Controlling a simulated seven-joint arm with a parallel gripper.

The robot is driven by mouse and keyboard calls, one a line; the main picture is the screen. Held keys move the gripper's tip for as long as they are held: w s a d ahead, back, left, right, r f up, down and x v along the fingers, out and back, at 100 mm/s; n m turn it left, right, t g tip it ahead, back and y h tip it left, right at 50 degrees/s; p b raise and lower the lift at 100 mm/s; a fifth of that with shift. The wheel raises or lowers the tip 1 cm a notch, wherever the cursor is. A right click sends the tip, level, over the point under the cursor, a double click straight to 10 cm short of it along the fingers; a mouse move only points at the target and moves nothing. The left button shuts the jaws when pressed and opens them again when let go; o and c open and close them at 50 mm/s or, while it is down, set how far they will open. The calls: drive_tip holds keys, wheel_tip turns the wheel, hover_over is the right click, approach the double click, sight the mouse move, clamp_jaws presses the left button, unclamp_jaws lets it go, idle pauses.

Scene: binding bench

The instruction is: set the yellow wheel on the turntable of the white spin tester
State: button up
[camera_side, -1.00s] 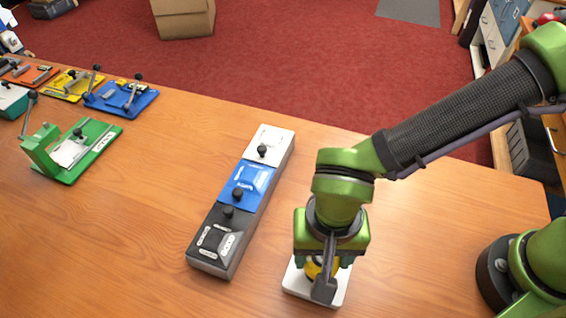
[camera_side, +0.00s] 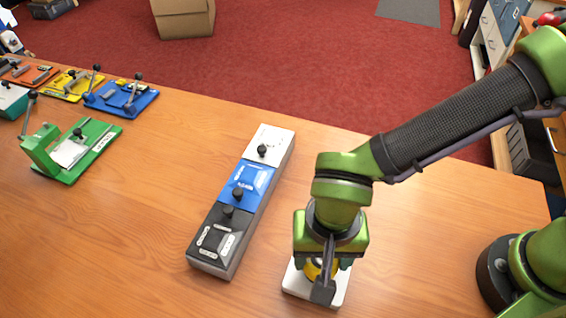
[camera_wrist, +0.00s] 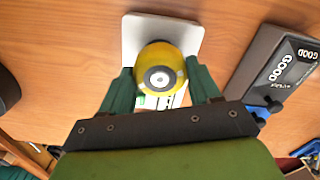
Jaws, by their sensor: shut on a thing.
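The yellow wheel (camera_wrist: 152,60) with a pale hub is between the green fingers of my gripper (camera_wrist: 160,84) in the wrist view. My gripper is shut on it. In the side view the yellow wheel (camera_side: 314,271) shows only partly beneath my gripper (camera_side: 323,268). The white spin tester (camera_wrist: 188,36) lies right under the wheel, and its white edge also shows in the side view (camera_side: 336,299). The turntable is hidden, so I cannot tell whether the wheel touches it.
A long block with white, blue and black sections (camera_side: 243,200) stands left of my gripper. A green clamp fixture (camera_side: 75,150) and blue (camera_side: 122,98) and yellow (camera_side: 72,84) ones are at the far left. The wood between them is clear.

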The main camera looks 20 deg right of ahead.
drive_tip(key=shift+f, duration=0.75)
drive_tip(key=o, duration=1.2)
drive_tip(key=shift+o, duration=0.3)
drive_tip(key=shift+o, duration=0.5)
wheel_tip(320, 180, up, 12)
drive_tip(key=shift+f, duration=0.25)
